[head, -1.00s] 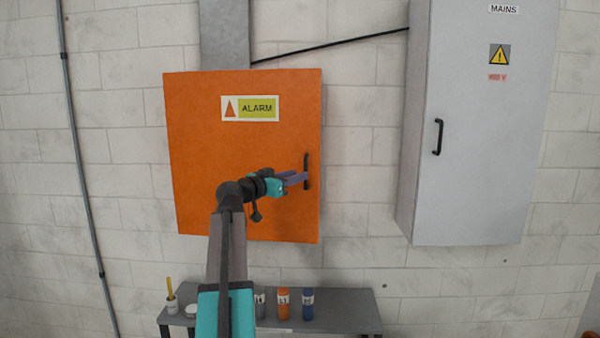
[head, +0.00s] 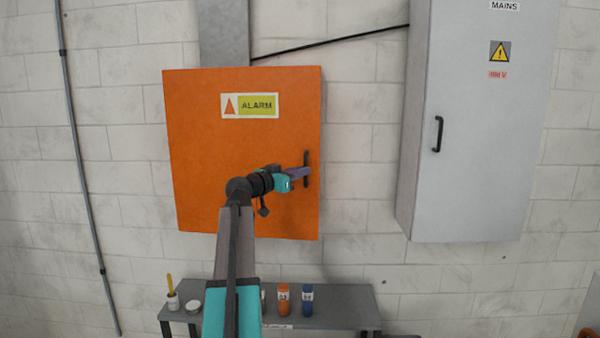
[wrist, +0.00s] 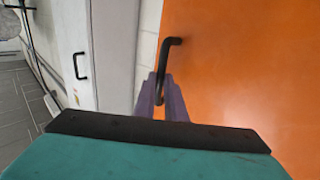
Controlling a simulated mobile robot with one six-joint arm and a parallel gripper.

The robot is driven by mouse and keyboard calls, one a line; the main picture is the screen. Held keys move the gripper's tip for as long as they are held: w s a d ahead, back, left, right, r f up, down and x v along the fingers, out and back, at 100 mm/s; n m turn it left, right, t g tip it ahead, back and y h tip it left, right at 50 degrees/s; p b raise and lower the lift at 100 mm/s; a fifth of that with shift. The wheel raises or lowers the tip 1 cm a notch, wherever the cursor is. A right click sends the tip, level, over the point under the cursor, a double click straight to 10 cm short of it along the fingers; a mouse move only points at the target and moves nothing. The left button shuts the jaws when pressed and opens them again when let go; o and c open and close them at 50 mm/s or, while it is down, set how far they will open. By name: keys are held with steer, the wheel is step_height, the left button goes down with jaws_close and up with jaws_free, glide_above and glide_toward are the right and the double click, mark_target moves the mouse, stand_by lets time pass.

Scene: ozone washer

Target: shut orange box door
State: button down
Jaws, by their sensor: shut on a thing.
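The orange box door (head: 210,160), with an ALARM label, fills the front of the box on the wall in the head view. It looks flat across the front, and I cannot tell whether a small gap is left at its edge. It also shows in the wrist view (wrist: 250,70). Its black bar handle (head: 306,158) is upright near the right edge, and it shows in the wrist view (wrist: 167,58). My gripper (head: 304,173) is at the handle, its purple fingers (wrist: 165,100) shut around the bar. The fingers hide part of the handle.
A grey MAINS cabinet (head: 475,140) with a black handle hangs to the right. A grey shelf (head: 345,308) below holds an orange bottle (head: 284,300), a blue bottle (head: 307,299) and small items at left. Bare wall lies between box and cabinet.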

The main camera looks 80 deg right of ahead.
steer(key=shift+d+r+p, duration=0.15)
steer(key=shift+d+p, duration=0.65)
steer(key=shift+d, duration=0.35)
steer(key=shift+d+r+p, duration=0.1)
steer(key=shift+d+p, duration=0.7)
steer(key=shift+d, duration=0.35)
steer(key=c, duration=2)
jaws_free()
steer(key=shift+d, duration=0.15)
steer(key=shift+o, duration=1)
steer(key=shift+s+d+f, duration=0.1)
steer(key=shift+d+f, duration=0.05)
steer(key=shift+d, duration=0.05)
steer(key=b+v, duration=0.3)
steer(key=v, duration=1.1)
steer(key=shift+a+b, duration=0.2)
steer(key=shift+b, duration=0.15)
